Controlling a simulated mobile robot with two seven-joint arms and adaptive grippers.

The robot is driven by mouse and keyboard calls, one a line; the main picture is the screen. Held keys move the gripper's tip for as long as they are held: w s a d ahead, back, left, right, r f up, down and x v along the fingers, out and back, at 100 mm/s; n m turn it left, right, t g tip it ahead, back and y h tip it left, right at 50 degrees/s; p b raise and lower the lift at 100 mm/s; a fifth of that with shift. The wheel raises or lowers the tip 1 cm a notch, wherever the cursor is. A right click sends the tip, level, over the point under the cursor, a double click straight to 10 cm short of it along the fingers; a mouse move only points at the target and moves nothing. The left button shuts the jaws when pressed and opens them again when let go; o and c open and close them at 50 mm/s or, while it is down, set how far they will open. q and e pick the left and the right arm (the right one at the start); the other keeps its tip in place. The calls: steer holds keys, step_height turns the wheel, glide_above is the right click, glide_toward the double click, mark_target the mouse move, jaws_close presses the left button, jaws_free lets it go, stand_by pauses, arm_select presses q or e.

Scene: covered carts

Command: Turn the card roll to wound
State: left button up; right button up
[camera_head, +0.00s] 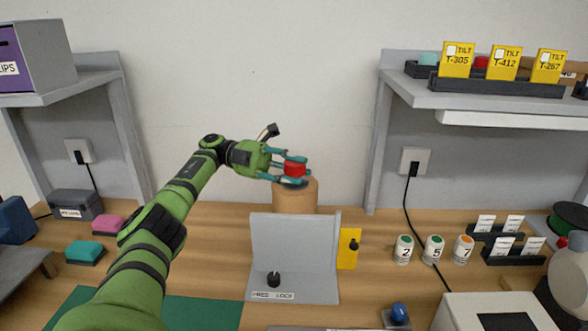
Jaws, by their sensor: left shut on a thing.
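A brown card-coloured cylinder (296,197), which looks like the card roll, stands upright behind a grey panel. The panel hides its lower part. A red knob-like piece (294,170) is at its top. My left gripper (294,170) reaches in from the left above the cylinder and is shut on the red piece, with teal fingers on both sides of it. The fingers partly cover the cylinder's top, so I cannot tell exactly how the red piece joins it. No "wound" mark is readable. My right gripper is not in view.
The grey panel (300,250) has a black knob and a label seeming to read FREE LOCK. A yellow tag (348,249) stands beside it. Numbered white cylinders (434,249) stand to the right. Shelves (60,97) flank the wall; the green mat (210,312) is partly clear.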

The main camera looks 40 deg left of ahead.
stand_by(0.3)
arm_select(q)
steer(key=o, duration=1.2)
steer(key=shift+d, duration=0.1)
steer(key=shift+c, duration=0.2)
step_height(320, 180, up, 10)
